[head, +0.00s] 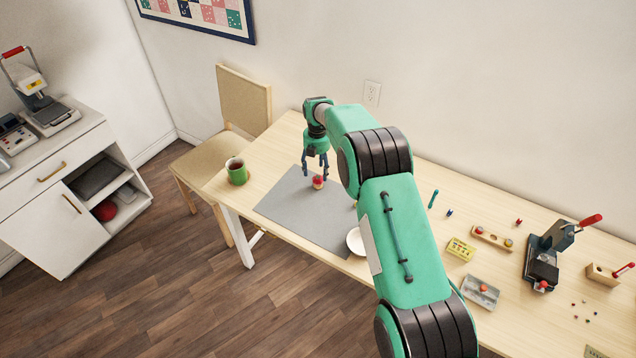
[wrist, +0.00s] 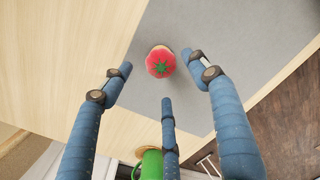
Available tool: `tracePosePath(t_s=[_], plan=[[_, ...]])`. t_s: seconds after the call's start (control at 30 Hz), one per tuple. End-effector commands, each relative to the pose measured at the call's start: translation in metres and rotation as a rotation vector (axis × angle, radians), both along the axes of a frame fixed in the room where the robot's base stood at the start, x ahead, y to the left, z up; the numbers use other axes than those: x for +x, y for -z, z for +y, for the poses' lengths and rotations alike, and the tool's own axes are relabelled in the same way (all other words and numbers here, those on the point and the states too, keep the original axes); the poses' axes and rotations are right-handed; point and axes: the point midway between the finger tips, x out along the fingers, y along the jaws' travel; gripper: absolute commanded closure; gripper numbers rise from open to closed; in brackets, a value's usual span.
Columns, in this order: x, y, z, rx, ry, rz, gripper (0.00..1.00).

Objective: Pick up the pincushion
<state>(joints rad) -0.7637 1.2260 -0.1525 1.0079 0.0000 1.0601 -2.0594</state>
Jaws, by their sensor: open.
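The pincushion (head: 318,182) is a small red tomato shape with a green star top and a tan base. It stands on a grey mat (head: 282,205) on the wooden table. In the wrist view the pincushion (wrist: 160,62) is at the upper middle, beyond the fingertips. My gripper (head: 315,172) is above the mat by the pincushion, fingers pointing down. In the wrist view my gripper (wrist: 160,85) has its blue fingers spread wide, open and empty. No finger clearly touches the pincushion.
A green mug (head: 237,172) stands at the table's left end; it also shows in the wrist view (wrist: 151,165). A white bowl (head: 355,241) sits at the mat's right edge, partly behind my arm. Several small items and a dark press (head: 543,262) are to the right.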

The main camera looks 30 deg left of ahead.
Motion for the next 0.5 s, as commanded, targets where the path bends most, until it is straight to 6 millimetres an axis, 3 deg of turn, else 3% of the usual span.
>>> tracePosePath(t_s=[0.5], plan=[[-0.0002, 0.0089, -0.0003, 0.000, 0.000, 0.000, 0.40]])
